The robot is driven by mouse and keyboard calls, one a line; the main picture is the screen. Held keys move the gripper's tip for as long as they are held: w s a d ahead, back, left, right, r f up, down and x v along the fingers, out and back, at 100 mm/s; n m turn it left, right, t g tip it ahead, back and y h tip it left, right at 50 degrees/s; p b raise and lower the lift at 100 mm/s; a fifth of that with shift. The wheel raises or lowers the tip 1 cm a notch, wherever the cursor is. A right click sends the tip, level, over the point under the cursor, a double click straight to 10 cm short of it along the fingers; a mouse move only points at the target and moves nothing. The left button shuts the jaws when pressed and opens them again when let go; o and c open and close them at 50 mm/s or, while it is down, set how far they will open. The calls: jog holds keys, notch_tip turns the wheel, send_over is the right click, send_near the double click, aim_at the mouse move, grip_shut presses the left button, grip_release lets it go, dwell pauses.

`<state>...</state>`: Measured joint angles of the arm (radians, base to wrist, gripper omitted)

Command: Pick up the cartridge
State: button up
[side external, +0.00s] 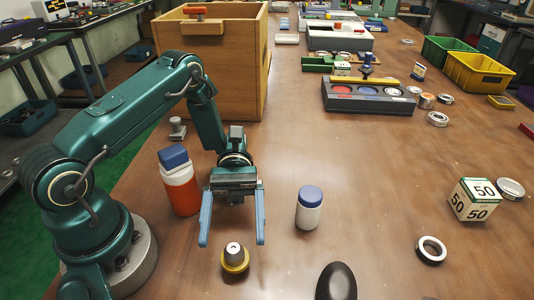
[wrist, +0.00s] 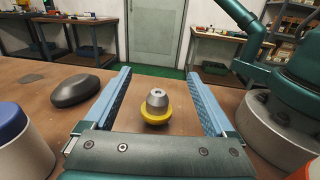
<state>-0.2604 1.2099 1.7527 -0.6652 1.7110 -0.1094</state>
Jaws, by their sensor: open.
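The piece that I take for the cartridge is a small grey metal cone on a yellow collar (side external: 235,259). It stands upright on the brown table in the front middle of the side view. In the wrist view the cone (wrist: 156,106) shows between my two blue fingers, touching neither. My gripper (side external: 232,244) is open and empty, its fingertips close to the cone, one to each side of it in the picture. I cannot tell the exact height of the fingertips over the table.
A white bottle with a blue cap (side external: 309,208) stands right of my gripper, and a red-and-white bottle (side external: 180,185) left. A dark rounded object (side external: 336,283) lies at the front. A wooden box (side external: 212,70) stands behind. Table at right holds a "50" cube (side external: 473,200) and rings.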

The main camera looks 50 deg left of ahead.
aim_at(310, 207)
notch_tip(310, 207, up, 3)
jog(key=m+y, duration=0.2)
jog(key=y, duration=0.1)
jog(key=m+y, duration=0.3)
jog(key=shift+w+r, duration=0.15)
jog(key=shift+r, duration=0.05)
jog(key=w+m+t+y, duration=0.1)
jog(key=w+f+m+t+y, duration=0.1)
jog(key=m+y, duration=0.1)
jog(key=w+f+m+t+y, duration=0.1)
jog(key=m+y, duration=0.1)
jog(key=shift+w+a, duration=0.2)
jog(key=shift+w, duration=0.2)
jog(key=w+d+r+m+t+y, duration=0.1)
jog(key=w+m+t, duration=0.1)
jog(key=w, duration=0.1)
jog(key=w+d+r+m+t+y, duration=0.1)
jog(key=w+r+m+t, duration=0.1)
jog(key=w+t, duration=0.1)
jog(key=w+d+r+m+t+y, duration=0.1)
jog(key=w+m+t, duration=0.1)
jog(key=w, duration=0.2)
jog(key=shift+d+r, duration=0.1)
jog(key=shift+r, duration=0.1)
jog(key=shift+w+d+t, duration=0.15)
jog(key=shift+w+t, duration=0.1)
jog(key=shift+t, duration=0.15)
notch_tip(310, 207, down, 10)
jog(key=shift+r, duration=0.1)
